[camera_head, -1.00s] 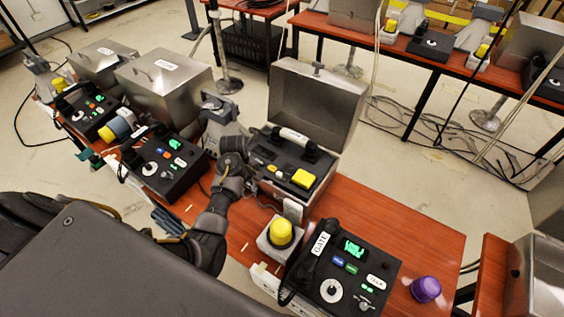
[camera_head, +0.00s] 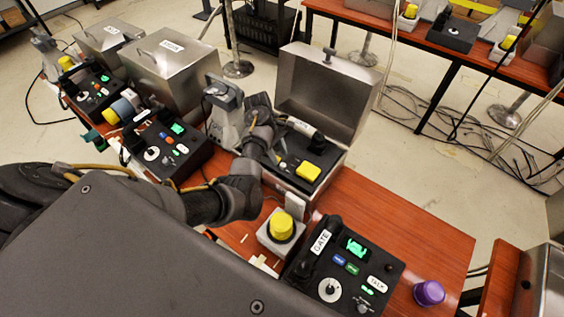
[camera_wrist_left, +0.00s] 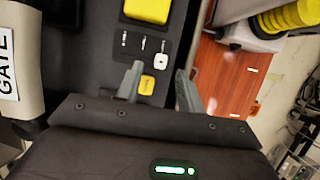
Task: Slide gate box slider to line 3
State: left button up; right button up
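The gate box (camera_head: 298,185) is an open metal case on the red-brown table, holding a black phone panel. In the left wrist view its handset (camera_wrist_left: 10,65) is labelled GATE. A small dark slider plate (camera_wrist_left: 128,57) carries several pale marks and a white square knob (camera_wrist_left: 160,57). A small yellow square (camera_wrist_left: 146,85) sits just below it. My left gripper (camera_head: 274,150) reaches over the panel. In the left wrist view its fingers (camera_wrist_left: 159,72) are apart, just below the white knob; contact cannot be told. My right gripper is not in view.
A large yellow button (camera_head: 308,172) is on the box panel. A yellow-topped post (camera_head: 283,226), a second GATE phone (camera_head: 345,268) and a purple knob (camera_head: 428,292) stand to the front right. A closed metal case (camera_head: 170,65) and another phone (camera_head: 165,150) are left. The raised lid (camera_head: 320,90) stands behind.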

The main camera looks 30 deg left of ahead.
aim_at(283, 165)
pick_arm(q)
jog(key=shift+x, duration=2.05)
jog(key=shift+s, duration=0.1)
jog(key=shift+c, duration=0.2)
grip_shut()
